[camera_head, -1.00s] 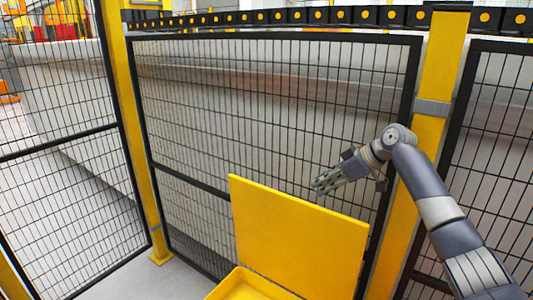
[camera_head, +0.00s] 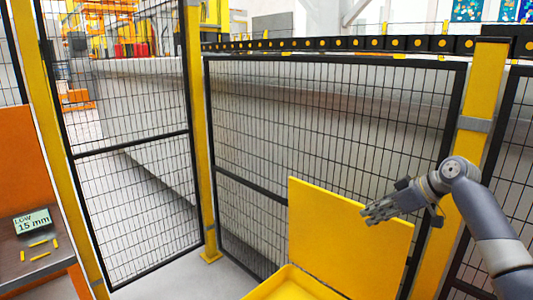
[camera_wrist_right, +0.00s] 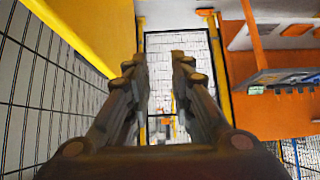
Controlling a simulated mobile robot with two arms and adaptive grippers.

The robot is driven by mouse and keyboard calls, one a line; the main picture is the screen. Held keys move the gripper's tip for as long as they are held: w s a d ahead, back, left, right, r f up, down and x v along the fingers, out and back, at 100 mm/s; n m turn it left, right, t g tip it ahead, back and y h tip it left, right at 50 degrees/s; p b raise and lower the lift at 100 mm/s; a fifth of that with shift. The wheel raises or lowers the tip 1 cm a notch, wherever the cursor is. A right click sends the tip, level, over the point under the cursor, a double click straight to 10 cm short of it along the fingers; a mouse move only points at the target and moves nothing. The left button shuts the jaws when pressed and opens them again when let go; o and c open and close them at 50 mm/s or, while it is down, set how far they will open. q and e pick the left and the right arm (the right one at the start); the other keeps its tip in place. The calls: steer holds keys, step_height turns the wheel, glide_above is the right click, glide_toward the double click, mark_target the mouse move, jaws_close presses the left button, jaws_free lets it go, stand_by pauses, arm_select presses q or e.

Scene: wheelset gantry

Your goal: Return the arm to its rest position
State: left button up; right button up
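My right arm comes in from the right in the head view, with its elbow-like bend near the yellow fence post. My left arm and gripper are not in view.
The yellow box (camera_head: 290,284) stands open below the lid. Mesh fence panels (camera_head: 310,120) and a yellow post (camera_head: 462,155) stand behind. At the left is an orange-backed station with a "LOW 15 mm" sign (camera_head: 33,222). Grey floor shows between.

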steer(key=s+a+f+g+h, duration=0.1)
steer(key=s+a+f, duration=0.3)
steer(key=s+f, duration=0.4)
steer(key=s+a+f+g+h, duration=0.1)
steer(key=s+a+f, duration=0.35)
steer(key=f, duration=0.65)
steer(key=s+a+f+g+h, duration=0.1)
steer(key=s+a+f, duration=0.2)
steer(key=s+f, duration=0.5)
steer(key=s+d+f+m+h, duration=0.15)
steer(key=s+m, duration=0.25)
steer(key=s, duration=0.9)
steer(key=s+d+f+m+h, duration=0.1)
steer(key=s+m+h, duration=0.15)
steer(key=s, duration=0.95)
step_height(320, 180, down, 25)
steer(key=s+g, duration=0.1)
steer(key=s+d+f+g, duration=0.1)
steer(key=s+d+f, duration=0.2)
steer(key=s+f, duration=1.4)
steer(key=shift+s+d+y, duration=0.2)
steer(key=shift+s+y, duration=0.05)
steer(key=shift+y, duration=0.05)
